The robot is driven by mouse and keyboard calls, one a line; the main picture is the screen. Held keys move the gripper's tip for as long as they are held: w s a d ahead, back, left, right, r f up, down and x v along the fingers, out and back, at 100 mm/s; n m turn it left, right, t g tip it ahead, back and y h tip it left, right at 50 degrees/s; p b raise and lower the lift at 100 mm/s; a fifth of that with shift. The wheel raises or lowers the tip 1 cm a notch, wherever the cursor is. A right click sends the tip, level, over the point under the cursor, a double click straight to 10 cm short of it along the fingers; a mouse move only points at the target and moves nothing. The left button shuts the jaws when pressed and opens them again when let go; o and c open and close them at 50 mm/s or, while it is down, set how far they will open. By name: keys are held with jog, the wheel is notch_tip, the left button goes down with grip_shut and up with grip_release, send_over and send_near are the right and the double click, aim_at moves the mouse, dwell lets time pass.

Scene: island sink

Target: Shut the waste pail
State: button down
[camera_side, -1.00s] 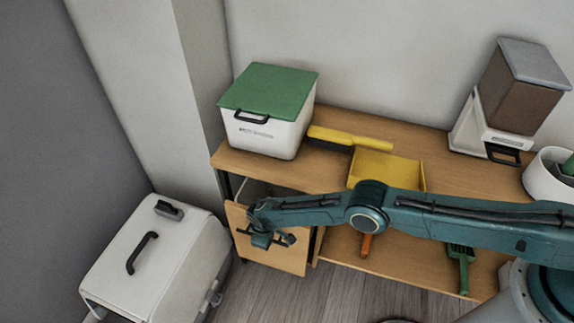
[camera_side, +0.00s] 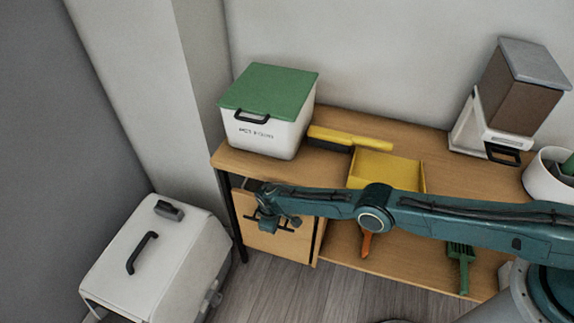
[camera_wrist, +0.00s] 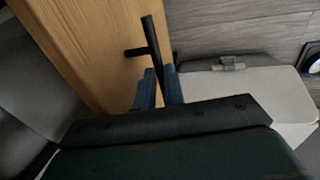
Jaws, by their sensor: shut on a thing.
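The wooden front (camera_side: 262,243) of a pull-out unit hangs under the left end of the bench, close against the opening. I take it for the waste pail's front; no pail shows behind it. A black bar handle (camera_wrist: 152,42) stands out from the front in the wrist view. My gripper (camera_side: 268,218) is at this front, with its two blue fingers (camera_wrist: 159,80) closed around the bar handle. In the side view my gripper hides part of the handle.
A white box with a green lid (camera_side: 268,88), a yellow brush (camera_side: 345,138) and a yellow dustpan (camera_side: 390,168) sit on the bench (camera_side: 450,165). A white litter box (camera_side: 150,255) stands left on the floor. A brown-and-white dispenser (camera_side: 510,85) stands right.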

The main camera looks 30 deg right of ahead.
jog(key=shift+w+d, duration=0.2)
jog(key=shift+w, duration=0.1)
jog(key=c, duration=1.5)
grip_release()
jog(key=shift+s+a, duration=0.25)
jog(key=shift+s+a+r, duration=0.35)
jog(key=shift+s+a, duration=3.1)
jog(key=shift+s+a+r, duration=0.3)
jog(key=shift+s+a, duration=3.2)
jog(key=shift+s+a+r, duration=0.35)
jog(key=shift+s+a, duration=3.1)
